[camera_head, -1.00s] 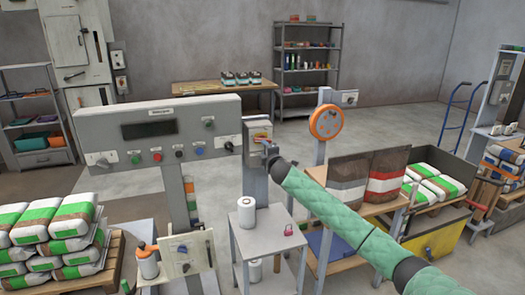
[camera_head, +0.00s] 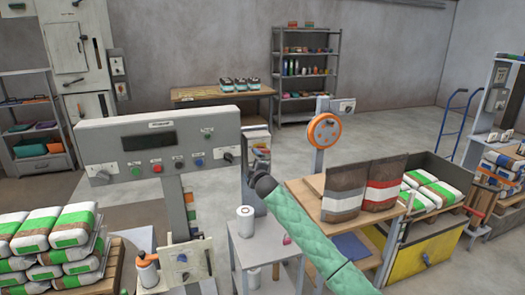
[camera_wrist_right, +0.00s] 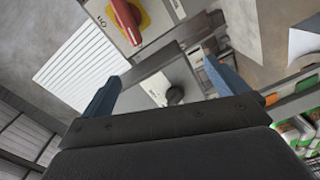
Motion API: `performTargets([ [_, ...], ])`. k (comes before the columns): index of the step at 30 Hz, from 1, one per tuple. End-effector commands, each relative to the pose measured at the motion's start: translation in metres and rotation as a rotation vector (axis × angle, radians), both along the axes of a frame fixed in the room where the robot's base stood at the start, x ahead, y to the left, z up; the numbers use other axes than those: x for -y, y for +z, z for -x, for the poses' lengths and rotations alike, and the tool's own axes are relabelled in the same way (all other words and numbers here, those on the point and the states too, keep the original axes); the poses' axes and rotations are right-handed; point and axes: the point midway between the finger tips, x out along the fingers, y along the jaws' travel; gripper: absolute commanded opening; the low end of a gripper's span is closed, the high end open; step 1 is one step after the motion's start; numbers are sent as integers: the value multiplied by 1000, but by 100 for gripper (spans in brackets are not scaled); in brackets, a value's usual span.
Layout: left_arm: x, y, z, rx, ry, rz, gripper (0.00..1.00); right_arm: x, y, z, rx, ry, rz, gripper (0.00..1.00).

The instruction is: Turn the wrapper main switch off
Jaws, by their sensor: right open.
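A red rotary handle on a yellow plate (camera_wrist_right: 128,18) shows at the top of the right wrist view, on a light box. Its handle lies diagonally in that picture. A black knob (camera_wrist_right: 175,95) on a grey plate shows lower, between the fingers. I cannot read a label naming either as the wrapper main switch. My right gripper (camera_wrist_right: 160,90) is open and empty, its blue fingers apart, with the red handle beyond them. In the head view the right gripper (camera_head: 258,158) stands before the switch box (camera_head: 257,134) and hides most of its front. My left gripper is not in view.
The grey control panel (camera_head: 155,140) with buttons stands left of my right gripper. A small table (camera_head: 262,255) with a white roll (camera_head: 245,221) is below. A workbench (camera_head: 305,195) with two bags stands to the right. Stacked bags (camera_head: 55,240) fill the lower left.

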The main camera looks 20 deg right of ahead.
Motion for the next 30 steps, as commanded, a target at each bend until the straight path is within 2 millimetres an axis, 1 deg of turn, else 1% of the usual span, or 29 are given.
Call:
performTargets([
  [1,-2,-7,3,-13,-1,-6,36,0,3,0,-6,-6,-78,98],
  [3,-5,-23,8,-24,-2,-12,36,5,4,-1,-10,-17,-186,98],
  [8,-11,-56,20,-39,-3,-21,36,20,2,-2,-14,-38,-434,98],
  [11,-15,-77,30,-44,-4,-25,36,30,1,-2,-9,-49,-592,98],
  [15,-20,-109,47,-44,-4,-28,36,50,2,-2,8,-61,-836,98],
  [18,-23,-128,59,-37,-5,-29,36,65,4,-2,23,-63,-989,98],
  [21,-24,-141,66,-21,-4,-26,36,76,6,-2,33,-59,-1117,98],
  [24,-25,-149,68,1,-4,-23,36,74,7,-2,33,-44,-1228,98],
  [30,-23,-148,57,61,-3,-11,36,71,10,-2,39,-27,-1390,98],
])
